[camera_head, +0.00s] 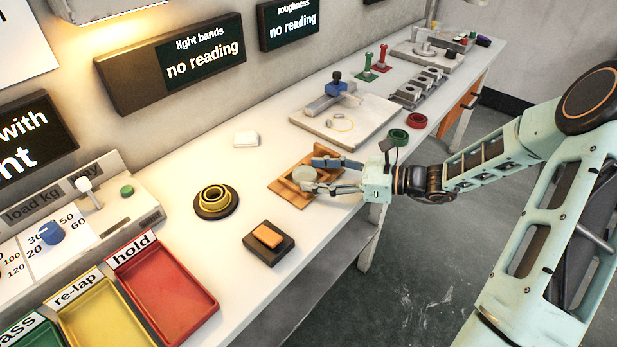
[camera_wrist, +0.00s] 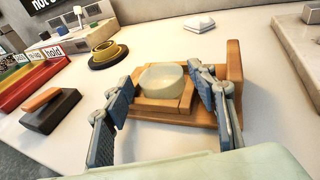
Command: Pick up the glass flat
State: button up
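The glass flat (camera_wrist: 163,80), a pale, see-through round disc, rests on a wooden holder (camera_wrist: 222,117) on the bench. In the wrist view my gripper (camera_wrist: 160,84) has one finger on each side of the disc, with a visible gap at the left finger. The right fingertip is close to the disc; I cannot tell if it touches.
A dark block with an orange pad (camera_head: 268,237) and stacked yellow and black rings (camera_head: 215,200) stand left of the holder. A white block (camera_head: 246,138) lies behind. A stone plate (camera_head: 345,122) is to the right. A red tray (camera_head: 168,292) lies front left.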

jog(key=shift+s+f, duration=0.15)
jog(key=shift+f, duration=0.15)
jog(key=c, duration=1)
jog(key=shift+r, duration=0.5)
notch_tip(320, 180, up, 2)
jog(key=shift+r+p, duration=0.25)
jog(key=shift+p, duration=0.2)
jog(key=s+d+r+p, duration=0.3)
jog(key=s+d+r, duration=0.3)
jog(key=s+r, duration=0.3)
jog(key=s, duration=0.3)
jog(key=shift+s+d+r, duration=0.15)
jog(key=shift+r, duration=0.25)
